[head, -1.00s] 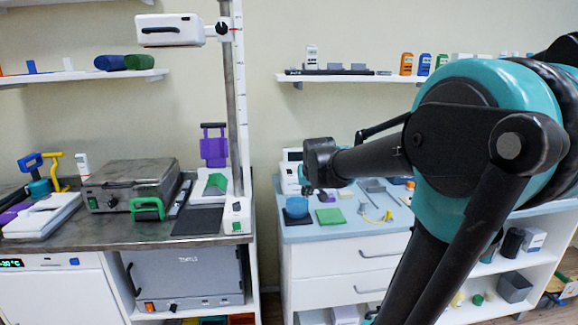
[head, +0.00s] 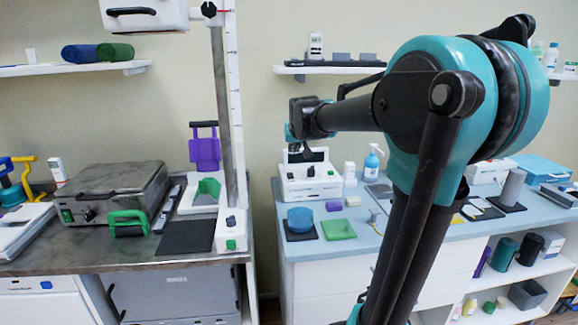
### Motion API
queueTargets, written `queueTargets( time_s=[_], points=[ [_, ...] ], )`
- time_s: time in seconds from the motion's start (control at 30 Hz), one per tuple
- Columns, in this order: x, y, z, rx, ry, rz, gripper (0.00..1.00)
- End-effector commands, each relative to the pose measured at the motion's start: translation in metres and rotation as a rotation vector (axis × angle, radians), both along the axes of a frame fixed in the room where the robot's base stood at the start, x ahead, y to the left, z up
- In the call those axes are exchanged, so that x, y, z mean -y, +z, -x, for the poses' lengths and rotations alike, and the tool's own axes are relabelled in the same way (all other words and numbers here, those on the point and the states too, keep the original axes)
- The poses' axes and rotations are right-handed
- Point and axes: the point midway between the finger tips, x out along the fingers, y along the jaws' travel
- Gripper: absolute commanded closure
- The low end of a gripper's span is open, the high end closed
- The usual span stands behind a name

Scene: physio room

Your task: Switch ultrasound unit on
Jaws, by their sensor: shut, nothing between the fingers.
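The ultrasound unit appears to be the white box (head: 312,188) at the back left of the blue-topped counter, with small dark controls on its front. My gripper (head: 306,157) is at the end of my arm, in front of the upper part of this box. It is shut and empty. The gripper and wrist hide part of the box's top and upper front. I cannot tell whether the fingers touch the box, nor whether its switch is on.
The steel bench at left holds a grey heater-like unit (head: 112,188) and a tall post (head: 221,110).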

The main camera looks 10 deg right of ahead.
Motion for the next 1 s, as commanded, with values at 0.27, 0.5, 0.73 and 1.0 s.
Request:
queueTargets(
  time_s=[0.27, 0.5, 0.73, 1.0],
  points=[
    [0.000, 0.000, 0.000, 0.000, 0.000, 0.000, 1.00],
    [0.000, -0.007, -0.007, -0.001, 0.000, 0.000, 1.00],
    [0.000, -0.032, -0.032, 0.000, -0.001, -0.001, 1.00],
    [0.000, -0.064, -0.064, 0.000, -0.001, 0.001, 1.00]
  ],
)
